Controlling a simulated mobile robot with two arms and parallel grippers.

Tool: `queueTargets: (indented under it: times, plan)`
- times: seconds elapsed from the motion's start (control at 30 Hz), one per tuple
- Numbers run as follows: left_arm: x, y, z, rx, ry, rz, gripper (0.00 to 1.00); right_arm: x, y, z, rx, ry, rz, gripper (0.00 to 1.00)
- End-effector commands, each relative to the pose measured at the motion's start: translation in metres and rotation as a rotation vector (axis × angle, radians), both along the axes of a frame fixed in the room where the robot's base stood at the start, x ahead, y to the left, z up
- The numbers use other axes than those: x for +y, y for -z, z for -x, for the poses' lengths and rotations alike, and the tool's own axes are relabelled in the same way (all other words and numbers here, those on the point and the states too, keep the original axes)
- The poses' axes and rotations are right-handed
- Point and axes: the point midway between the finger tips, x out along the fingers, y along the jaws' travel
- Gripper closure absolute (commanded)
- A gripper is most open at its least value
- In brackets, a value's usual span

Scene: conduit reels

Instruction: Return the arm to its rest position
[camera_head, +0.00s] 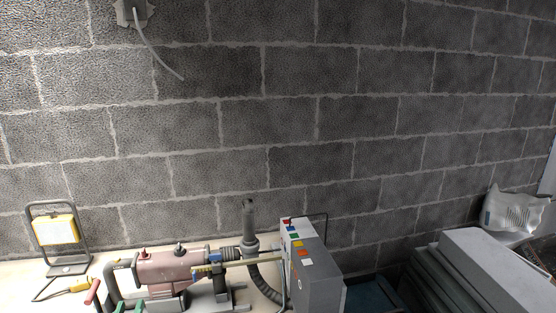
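No arm shows plainly in the head view. I cannot pick out my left gripper for certain among the tools at the lower left. Two small green pieces (129,306) stand at the bottom edge, and I cannot tell what they belong to. My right gripper does not show.
A pale bench (20,280) holds a yellow work light (56,229), a pinkish power tool (162,276), a red handle (92,292) and a grey box (318,280) with coloured squares. A ribbed hose (262,284) runs beside the box. Grey crates (452,284) and a white bag (512,210) are right. A block wall (300,120) stands behind.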

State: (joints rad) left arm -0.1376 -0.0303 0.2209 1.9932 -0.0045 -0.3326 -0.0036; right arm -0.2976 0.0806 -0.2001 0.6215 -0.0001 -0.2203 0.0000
Motion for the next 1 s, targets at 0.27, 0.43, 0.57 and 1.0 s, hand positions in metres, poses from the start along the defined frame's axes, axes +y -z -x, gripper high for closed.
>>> queueTargets:
  times: [0.27, 0.43, 0.57, 1.0]
  plan:
    - [-0.023, 0.032, 0.021, 0.168, 0.051, 0.009, 0.71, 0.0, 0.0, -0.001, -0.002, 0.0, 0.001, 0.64]
    - [-0.045, 0.063, 0.05, 0.336, 0.098, 0.014, 0.71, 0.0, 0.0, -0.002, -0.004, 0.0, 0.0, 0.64]
    - [-0.065, 0.089, 0.083, 0.496, 0.141, 0.018, 0.71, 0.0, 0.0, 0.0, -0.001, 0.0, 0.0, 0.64]
    - [-0.117, 0.145, 0.222, 1.008, 0.267, 0.017, 0.71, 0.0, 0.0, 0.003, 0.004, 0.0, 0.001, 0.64]
